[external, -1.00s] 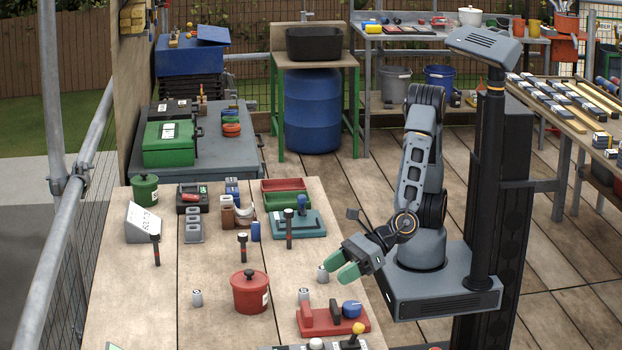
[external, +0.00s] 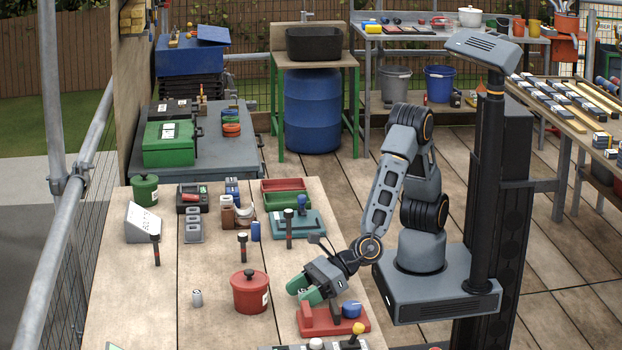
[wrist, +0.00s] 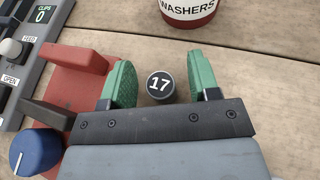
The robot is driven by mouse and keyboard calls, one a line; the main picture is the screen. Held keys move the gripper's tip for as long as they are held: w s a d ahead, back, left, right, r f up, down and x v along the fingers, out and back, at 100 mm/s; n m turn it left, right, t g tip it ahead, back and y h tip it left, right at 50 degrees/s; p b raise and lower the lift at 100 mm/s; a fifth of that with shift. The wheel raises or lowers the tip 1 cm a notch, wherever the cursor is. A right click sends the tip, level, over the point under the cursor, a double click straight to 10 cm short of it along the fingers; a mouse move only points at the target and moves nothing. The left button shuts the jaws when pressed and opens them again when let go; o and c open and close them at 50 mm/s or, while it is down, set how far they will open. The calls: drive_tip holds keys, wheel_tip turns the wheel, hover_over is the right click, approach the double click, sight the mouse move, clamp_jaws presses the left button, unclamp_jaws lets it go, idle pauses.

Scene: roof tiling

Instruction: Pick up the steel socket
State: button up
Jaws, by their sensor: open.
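A steel socket (wrist: 160,86) with a dark top marked 17 stands between my gripper's (wrist: 162,80) two green fingers in the wrist view. The fingers are open, with a gap to the socket on both sides, the left one narrower. In the external view my gripper (external: 305,291) is low over the table beside the red pot, and its fingers hide that socket. Another small metal socket (external: 197,298) stands on the table left of the red pot.
A red lidded pot (external: 250,292), labelled WASHERS in the wrist view (wrist: 188,10), stands close to my gripper. A red fixture (external: 333,322) with a blue knob (wrist: 36,147) is close on the other side.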

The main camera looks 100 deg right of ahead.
drive_tip(key=shift+c, duration=0.5)
drive_tip(key=c, duration=0.9)
